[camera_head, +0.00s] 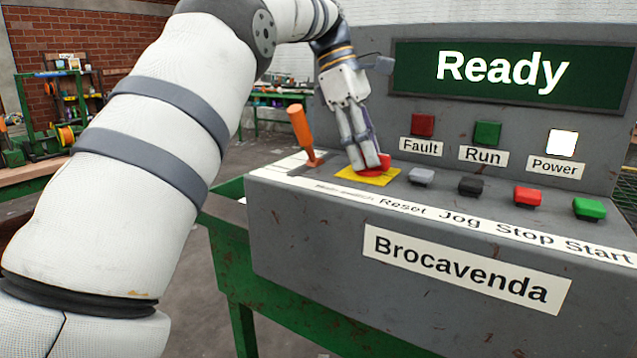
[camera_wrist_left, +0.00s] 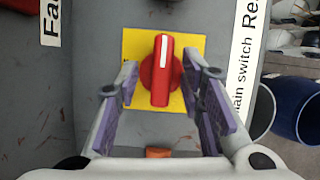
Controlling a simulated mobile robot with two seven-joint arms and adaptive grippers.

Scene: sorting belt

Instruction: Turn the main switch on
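The main switch (camera_head: 377,168) is a red rotary knob on a yellow plate (camera_head: 352,178) at the left of the grey control panel. In the left wrist view the knob (camera_wrist_left: 161,72) has a raised red bar with a white stripe, the bar running up and down the picture. My left gripper (camera_head: 367,164) points down over the switch. In the wrist view its purple-padded fingers (camera_wrist_left: 160,90) are apart, one on each side of the knob, with gaps showing. In the head view the fingers partly hide the knob. My right gripper is not in view.
An orange lever (camera_head: 302,134) stands left of the switch. To the right are grey (camera_head: 421,176), black (camera_head: 471,186), red (camera_head: 528,197) and green (camera_head: 589,209) buttons. The display (camera_head: 510,72) reads "Ready", and the Power lamp (camera_head: 562,142) is white.

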